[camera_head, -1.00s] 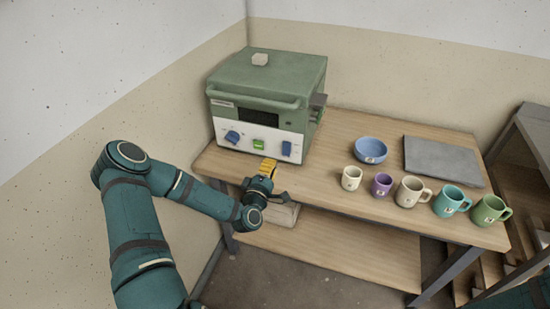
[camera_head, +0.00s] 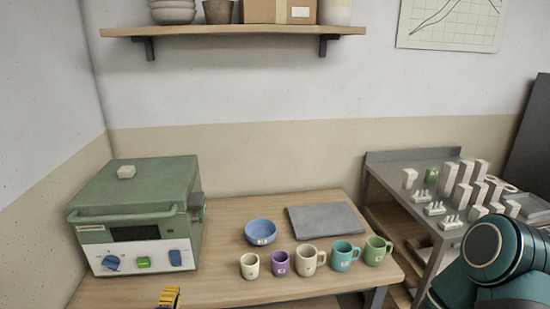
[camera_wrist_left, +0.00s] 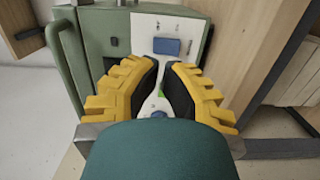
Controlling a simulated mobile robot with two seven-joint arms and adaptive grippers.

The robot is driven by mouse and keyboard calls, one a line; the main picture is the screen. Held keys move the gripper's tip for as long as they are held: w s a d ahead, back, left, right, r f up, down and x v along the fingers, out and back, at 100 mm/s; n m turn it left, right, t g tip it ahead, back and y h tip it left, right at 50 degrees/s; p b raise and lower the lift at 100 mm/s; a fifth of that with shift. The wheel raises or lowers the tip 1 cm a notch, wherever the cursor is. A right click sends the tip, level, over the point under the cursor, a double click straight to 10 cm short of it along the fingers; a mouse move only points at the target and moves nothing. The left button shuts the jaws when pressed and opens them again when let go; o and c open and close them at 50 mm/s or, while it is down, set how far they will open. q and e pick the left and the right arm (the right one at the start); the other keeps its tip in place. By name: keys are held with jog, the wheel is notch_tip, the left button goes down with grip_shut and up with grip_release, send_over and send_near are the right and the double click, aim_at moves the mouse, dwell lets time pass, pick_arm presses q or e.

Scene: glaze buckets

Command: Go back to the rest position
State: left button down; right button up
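My left gripper (camera_head: 170,297) shows only as a yellow fingertip at the bottom edge of the head view, in front of the green kiln (camera_head: 140,190). In the left wrist view, the two yellow fingers with dark pads (camera_wrist_left: 163,72) stand apart with a narrow gap, and nothing is held between them. Behind them are the kiln's white front panel and a blue switch (camera_wrist_left: 166,47). A teal link of my right arm is at the lower right of the head view; its gripper is out of view.
A wooden table (camera_head: 225,285) holds a blue bowl (camera_head: 260,232), a grey slab (camera_head: 325,219) and a row of several mugs (camera_head: 308,262). A wall shelf (camera_head: 235,31) is above. A grey side table (camera_head: 385,184) with white blocks stands at the right.

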pick_arm(q)
jog(key=s+d+f+m+g+h, duration=0.3)
jog(key=d+f+m+g, duration=0.15)
jog(key=d, duration=0.45)
jog(key=s+d+f+m+g+h, duration=0.3)
jog(key=d+f+m+h, duration=0.15)
jog(key=d, duration=0.35)
jog(key=s+d+f+m+g, duration=0.1)
jog(key=s+d+m+g, duration=0.1)
jog(key=s+m+g, duration=0.2)
jog(key=s+d+m+g+y, duration=0.1)
jog(key=s+d+m+g, duration=0.2)
jog(key=s, duration=0.8)
jog(key=shift+d+f+m+g, duration=0.3)
jog(key=shift+f+m+g, duration=0.15)
jog(key=shift+g, duration=0.5)
